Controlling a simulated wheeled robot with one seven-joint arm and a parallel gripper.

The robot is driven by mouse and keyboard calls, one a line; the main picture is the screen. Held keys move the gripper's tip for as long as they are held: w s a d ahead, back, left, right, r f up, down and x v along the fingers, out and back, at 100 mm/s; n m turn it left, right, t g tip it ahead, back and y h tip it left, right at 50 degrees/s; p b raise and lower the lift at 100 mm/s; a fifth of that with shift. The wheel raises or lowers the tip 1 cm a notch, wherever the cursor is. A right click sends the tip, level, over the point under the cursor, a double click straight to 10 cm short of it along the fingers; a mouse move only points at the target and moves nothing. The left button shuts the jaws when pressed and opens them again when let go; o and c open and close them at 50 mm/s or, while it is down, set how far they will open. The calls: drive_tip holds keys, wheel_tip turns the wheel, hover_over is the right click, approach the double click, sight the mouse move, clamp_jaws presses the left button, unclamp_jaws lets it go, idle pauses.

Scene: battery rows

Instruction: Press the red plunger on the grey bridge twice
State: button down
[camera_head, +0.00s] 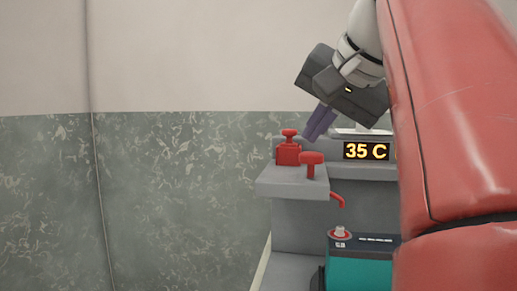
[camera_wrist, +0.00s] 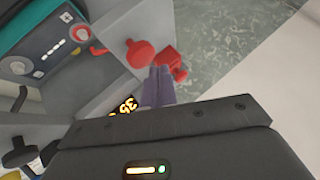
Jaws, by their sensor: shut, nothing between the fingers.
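On the grey bridge (camera_head: 283,187) stands a red plunger (camera_head: 311,161) with a wide cap on a stem, near the front. Just behind and left of it is a red block (camera_head: 287,155) with a knob on top. In the wrist view the plunger (camera_wrist: 140,53) is left of my fingertips, and the red block (camera_wrist: 167,59) is partly hidden behind them. My gripper (camera_head: 318,124) is shut and empty, its purple fingers tilted down above and just behind the plunger in the picture. The fingers also show in the wrist view (camera_wrist: 158,80). I see no contact with the plunger.
A display (camera_head: 366,151) reading "35 C" stands right of the plunger. Below is a teal battery (camera_head: 360,266) with a red-and-white terminal, and a red curved piece (camera_head: 337,199) sticks out above it. My red arm hides the right side. The left is open before a wall.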

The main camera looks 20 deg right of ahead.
sight(314, 155)
drive_tip(key=shift+r, duration=0.15)
wheel_tip(314, 155, up, 2)
drive_tip(key=p, duration=0.3)
drive_tip(key=shift+r, duration=1.4)
drive_tip(key=shift+a, duration=0.15)
idle(1.2)
